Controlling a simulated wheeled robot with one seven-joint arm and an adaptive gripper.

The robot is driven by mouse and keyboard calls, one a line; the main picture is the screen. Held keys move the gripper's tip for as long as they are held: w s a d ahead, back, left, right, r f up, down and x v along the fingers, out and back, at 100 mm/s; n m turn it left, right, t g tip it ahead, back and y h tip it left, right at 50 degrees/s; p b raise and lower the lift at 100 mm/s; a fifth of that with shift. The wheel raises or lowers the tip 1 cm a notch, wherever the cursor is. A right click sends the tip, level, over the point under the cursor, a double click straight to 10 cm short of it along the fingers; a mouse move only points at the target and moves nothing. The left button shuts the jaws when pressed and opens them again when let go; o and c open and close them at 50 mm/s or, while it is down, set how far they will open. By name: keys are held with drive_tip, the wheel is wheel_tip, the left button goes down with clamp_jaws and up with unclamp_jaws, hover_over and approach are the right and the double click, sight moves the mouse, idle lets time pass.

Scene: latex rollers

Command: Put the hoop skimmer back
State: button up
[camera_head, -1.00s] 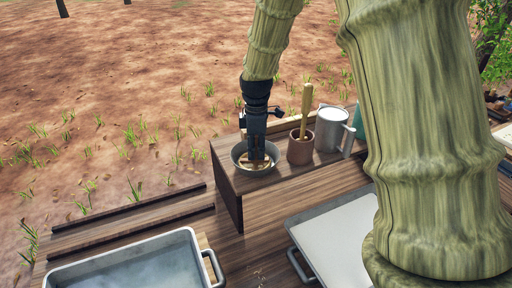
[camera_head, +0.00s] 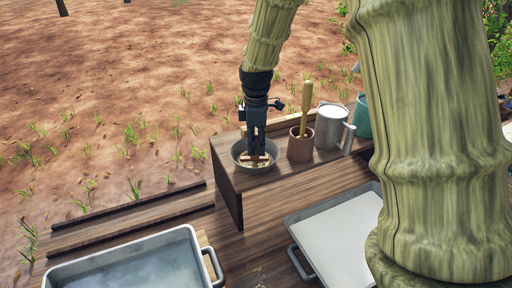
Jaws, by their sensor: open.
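My gripper (camera_head: 258,155) points down over a grey bowl (camera_head: 238,161) on the raised wooden shelf, its fingertips inside the bowl's rim. The fingers are apart. A tan wooden piece, likely the hoop skimmer (camera_head: 264,160), lies in the bowl at the fingertips. It is small and partly hidden by the fingers, so I cannot tell whether they touch it.
Right of the bowl stand a brown pot (camera_head: 299,147) with a wooden-handled tool (camera_head: 306,105), a metal jug (camera_head: 328,127) and a teal container (camera_head: 363,118). Below are a water-filled metal tray (camera_head: 206,262) at left and a tray with a white sheet (camera_head: 338,243).

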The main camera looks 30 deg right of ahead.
wheel_tip(320, 180, up, 10)
drive_tip(key=shift+r+b, duration=0.2)
drive_tip(key=shift+b, duration=0.8)
drive_tip(key=shift+r, duration=0.15)
